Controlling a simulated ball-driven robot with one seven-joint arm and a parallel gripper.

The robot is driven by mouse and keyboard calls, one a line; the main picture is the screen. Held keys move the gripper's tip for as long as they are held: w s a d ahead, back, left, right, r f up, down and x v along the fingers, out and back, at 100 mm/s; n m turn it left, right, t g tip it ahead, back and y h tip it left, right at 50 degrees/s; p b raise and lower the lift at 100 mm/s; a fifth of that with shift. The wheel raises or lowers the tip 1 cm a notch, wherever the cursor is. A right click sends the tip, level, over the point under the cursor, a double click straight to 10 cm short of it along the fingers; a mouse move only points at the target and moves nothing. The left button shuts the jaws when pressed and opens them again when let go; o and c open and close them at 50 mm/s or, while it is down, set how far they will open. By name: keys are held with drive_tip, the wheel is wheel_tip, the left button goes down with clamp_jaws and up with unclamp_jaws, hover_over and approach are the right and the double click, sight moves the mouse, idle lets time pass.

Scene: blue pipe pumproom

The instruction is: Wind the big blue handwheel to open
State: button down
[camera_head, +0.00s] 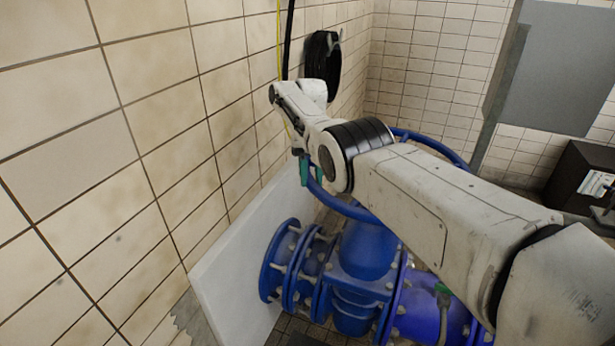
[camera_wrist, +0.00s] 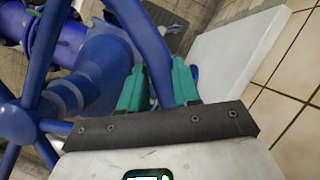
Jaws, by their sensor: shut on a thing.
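The big blue handwheel (camera_head: 345,207) sits above the blue valve body (camera_head: 365,250) in the head view, partly hidden behind my arm. In the wrist view its rim (camera_wrist: 148,42) runs down between the green fingers, and its spokes and hub (camera_wrist: 12,118) show at the left. My gripper (camera_wrist: 160,80) has one green finger on each side of the rim and is shut on it. In the head view my gripper (camera_head: 307,170) is at the left part of the rim, near the tiled wall.
A white panel (camera_head: 225,275) leans by the wall, close to the gripper side. A black hose coil (camera_head: 322,60) hangs on the wall. A grey cabinet (camera_head: 555,65) and a dark box (camera_head: 580,175) stand at the right. Blue flanged pipe (camera_head: 285,262) runs below the wheel.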

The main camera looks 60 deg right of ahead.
drive_tip(key=c, duration=0.8)
unclamp_jaws()
drive_tip(key=shift+r, duration=0.15)
